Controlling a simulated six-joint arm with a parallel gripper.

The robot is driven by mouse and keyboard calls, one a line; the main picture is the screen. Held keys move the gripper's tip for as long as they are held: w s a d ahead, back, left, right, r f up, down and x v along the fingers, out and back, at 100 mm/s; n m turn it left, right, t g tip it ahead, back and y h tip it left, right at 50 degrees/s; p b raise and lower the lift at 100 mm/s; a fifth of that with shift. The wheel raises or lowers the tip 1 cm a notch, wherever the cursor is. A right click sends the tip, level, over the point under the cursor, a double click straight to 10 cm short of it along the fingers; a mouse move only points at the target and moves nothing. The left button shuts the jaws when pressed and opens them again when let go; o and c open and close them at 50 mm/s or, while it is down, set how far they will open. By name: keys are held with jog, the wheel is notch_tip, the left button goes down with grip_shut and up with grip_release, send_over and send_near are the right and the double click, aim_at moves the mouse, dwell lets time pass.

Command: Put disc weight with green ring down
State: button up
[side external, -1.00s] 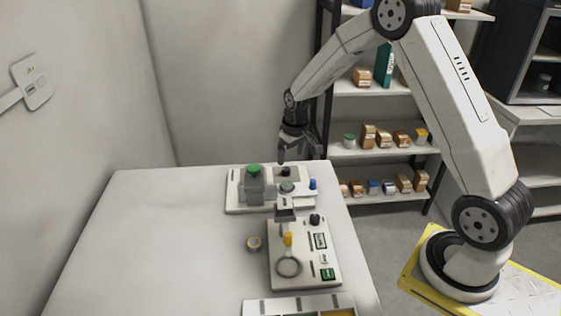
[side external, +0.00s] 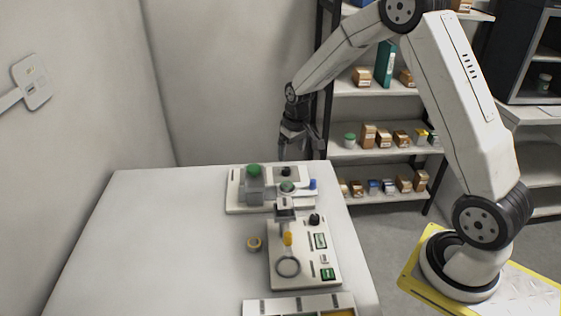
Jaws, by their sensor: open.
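A small grey-green disc (side external: 287,186), which looks like the disc weight with green ring, sits on the white device (side external: 236,203) at the back of the table. The ring is too small to make out clearly. My gripper (side external: 299,155) is open and appears empty. It hangs pointing down, above and apart from the disc, near the back edge of the table in the picture.
A grey block with a green knob (side external: 254,169) stands left of the disc, and a blue piece (side external: 313,183) stands right. A panel (side external: 307,270) with a ring and yellow post lies in front. The table's left side is clear.

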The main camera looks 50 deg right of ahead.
jog(key=s+a+r+n, duration=0.1)
jog(key=s+a, duration=0.5)
jog(key=s, duration=0.3)
jog(key=s+a+r+t, duration=0.1)
jog(key=s+a+r, duration=0.1)
jog(key=s+a, duration=0.4)
jog(key=s, duration=0.3)
jog(key=shift+s+a+r+n, duration=0.2)
jog(key=shift+s+r+n, duration=0.1)
jog(key=shift+s+n, duration=0.1)
